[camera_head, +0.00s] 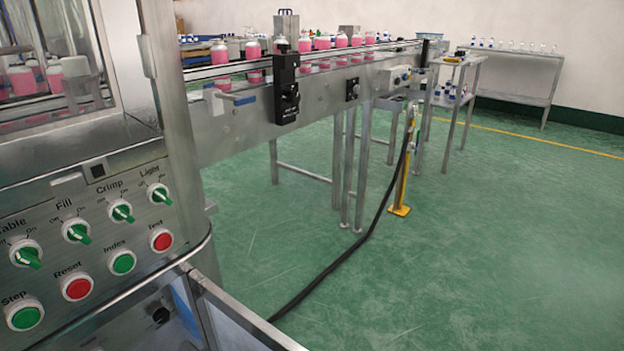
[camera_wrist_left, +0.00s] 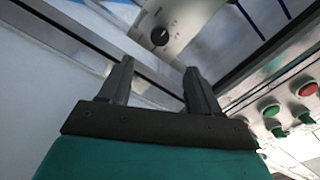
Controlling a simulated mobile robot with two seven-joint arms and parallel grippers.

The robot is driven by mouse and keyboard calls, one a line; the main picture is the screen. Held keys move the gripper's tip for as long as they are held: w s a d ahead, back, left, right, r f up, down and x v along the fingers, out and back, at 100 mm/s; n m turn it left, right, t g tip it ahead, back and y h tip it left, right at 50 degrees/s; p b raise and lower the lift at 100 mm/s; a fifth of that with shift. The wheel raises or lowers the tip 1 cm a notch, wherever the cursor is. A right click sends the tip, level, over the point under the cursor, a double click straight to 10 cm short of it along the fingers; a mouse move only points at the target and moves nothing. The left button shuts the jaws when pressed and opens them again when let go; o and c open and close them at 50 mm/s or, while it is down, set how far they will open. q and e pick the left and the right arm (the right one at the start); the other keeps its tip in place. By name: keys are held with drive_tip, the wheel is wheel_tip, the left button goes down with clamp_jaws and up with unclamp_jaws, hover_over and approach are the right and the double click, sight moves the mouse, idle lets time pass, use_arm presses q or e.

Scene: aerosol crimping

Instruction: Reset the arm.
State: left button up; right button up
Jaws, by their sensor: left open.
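My left gripper (camera_wrist_left: 159,68) shows in the left wrist view, its two dark fingers apart with nothing between them. Beyond the fingertips is a metal panel with a black knob (camera_wrist_left: 160,37). The machine's control panel (camera_wrist_left: 262,127) with green and red buttons is at the right edge of that view. In the head view the same machine's control panel (camera_head: 143,211) stands at the left, with green switches and red and green buttons. Neither of my grippers shows in the head view.
A conveyor (camera_head: 320,92) carries several pink bottles away from the machine. A black cable (camera_head: 350,250) runs down to the green floor beside a yellow post (camera_head: 401,190). A side table (camera_head: 515,75) stands at the back right. The floor at the right is clear.

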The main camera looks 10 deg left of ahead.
use_arm(q)
drive_tip(key=s+d+g+h, duration=0.4)
drive_tip(key=s+g+h, duration=0.2)
drive_tip(key=s+h, duration=0.7)
drive_tip(key=s+d+r+m+t+h, duration=0.1)
drive_tip(key=s+d+r+m+h, duration=0.15)
drive_tip(key=s+d+r, duration=0.45)
drive_tip(key=w+d+f+t+h, duration=0.1)
drive_tip(key=w+d+t+h, duration=0.35)
drive_tip(key=w+t, duration=0.4)
drive_tip(key=a+r+y+p, duration=0.2)
drive_tip(key=r+p, duration=1.1)
drive_tip(key=p, duration=0.7)
drive_tip(key=shift+a+r+g+p, duration=0.3)
drive_tip(key=shift+a+r+g, duration=0.15)
drive_tip(key=shift+a, duration=0.35)
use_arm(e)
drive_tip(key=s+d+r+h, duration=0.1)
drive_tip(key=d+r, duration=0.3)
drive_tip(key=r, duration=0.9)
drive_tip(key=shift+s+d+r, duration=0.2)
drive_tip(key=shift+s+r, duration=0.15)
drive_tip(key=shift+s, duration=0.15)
use_arm(q)
drive_tip(key=shift+f, duration=0.15)
drive_tip(key=shift+c, duration=0.4)
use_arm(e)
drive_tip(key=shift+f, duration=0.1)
